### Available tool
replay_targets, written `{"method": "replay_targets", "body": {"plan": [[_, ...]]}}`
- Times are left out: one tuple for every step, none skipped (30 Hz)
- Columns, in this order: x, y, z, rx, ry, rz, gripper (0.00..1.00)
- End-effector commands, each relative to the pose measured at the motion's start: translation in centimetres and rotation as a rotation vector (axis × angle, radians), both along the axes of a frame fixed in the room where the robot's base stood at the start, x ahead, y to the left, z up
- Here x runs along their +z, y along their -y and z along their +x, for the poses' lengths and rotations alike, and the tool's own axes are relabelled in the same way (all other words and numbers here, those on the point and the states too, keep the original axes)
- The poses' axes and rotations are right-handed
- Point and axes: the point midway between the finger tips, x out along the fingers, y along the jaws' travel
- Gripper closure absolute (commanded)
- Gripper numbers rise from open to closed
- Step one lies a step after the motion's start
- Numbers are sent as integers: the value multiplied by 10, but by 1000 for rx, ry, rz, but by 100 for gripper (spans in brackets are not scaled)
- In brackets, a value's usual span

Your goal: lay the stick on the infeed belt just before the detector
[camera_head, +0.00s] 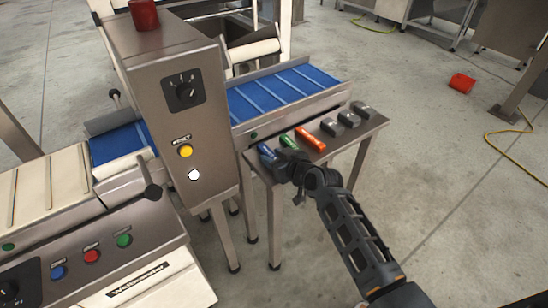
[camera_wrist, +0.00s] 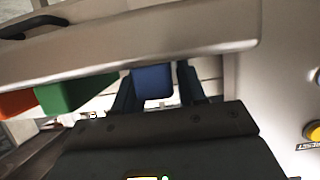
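A blue stick (camera_head: 266,151) lies at the left end of a narrow steel shelf (camera_head: 338,147). My gripper (camera_head: 278,163) is at its near end. In the wrist view the blue stick (camera_wrist: 153,82) sits between my two fingers (camera_wrist: 158,85); a narrow gap shows on its right side, so the fingers look open around it. The blue infeed belt (camera_head: 280,92) runs behind the shelf, with cross bars, and looks empty. The detector (camera_head: 180,110) is the tall steel housing to its left, with a knob and buttons; part of the belt is hidden behind it.
A green stick (camera_head: 289,141) and an orange stick (camera_head: 311,139) lie right of the blue one, then several dark grey blocks (camera_head: 347,119). A steel rail (camera_head: 292,107) edges the belt. A red cup-like object (camera_head: 143,14) stands on the detector.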

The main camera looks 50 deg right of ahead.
Motion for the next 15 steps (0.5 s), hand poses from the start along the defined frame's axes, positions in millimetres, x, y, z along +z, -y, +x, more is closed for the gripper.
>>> {"method": "replay_targets", "body": {"plan": [[0, 0, 0, 0, 0, 0, 54], [0, 0, 0, 0, 0, 0, 51], [0, 0, 0, 0, 0, 0, 48], [0, 0, 0, 0, 0, 0, 45], [0, 0, 0, 0, 0, 0, 43], [0, 0, 0, 0, 0, 0, 43], [0, 0, 0, 0, 0, 0, 43], [0, 0, 0, 0, 0, 0, 43], [0, 0, 0, 0, 0, 0, 43], [0, 0, 0, 0, 0, 0, 43], [0, 0, 0, 0, 0, 0, 43], [1, 0, 0, 0, 0, 0, 43], [2, 0, 0, 0, 0, 0, 43], [4, 0, 0, 0, 0, 0, 43], [5, 0, -1, 0, 0, 0, 43]]}}
